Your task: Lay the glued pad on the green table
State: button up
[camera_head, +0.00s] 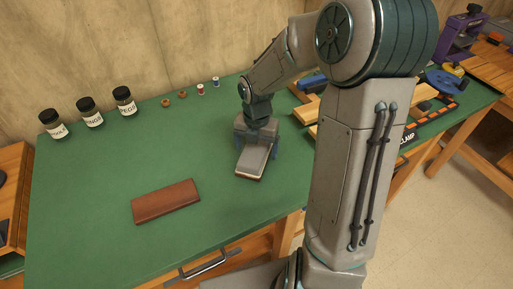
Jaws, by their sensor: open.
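A flat grey-topped piece with a pale and brown edge (252,163), which looks like the glued pad, is at my gripper on the green table (95,225). My gripper (256,150) points down with its blue fingers apart, one on each side of the piece's far end. The piece seems to rest on the table, but I cannot tell whether the fingers touch it. The far end of the piece is hidden under my gripper.
A reddish-brown block (166,201) lies left of my gripper. Several labelled jars (89,113) and small spools (201,89) line the wall side. Wooden boards (309,109) and a clamp tray (437,110) lie right, partly behind my arm. The table's front left is clear.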

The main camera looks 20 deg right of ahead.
notch_tip(320, 180, up, 11)
jog(key=p, duration=0.2)
jog(key=s+r+m+t, duration=0.2)
jog(key=s+m, duration=1.4)
jog(key=m, duration=1.3)
jog(key=shift+s+a+r+t, duration=0.3)
jog(key=shift+s+a+r, duration=0.1)
jog(key=shift+r, duration=0.3)
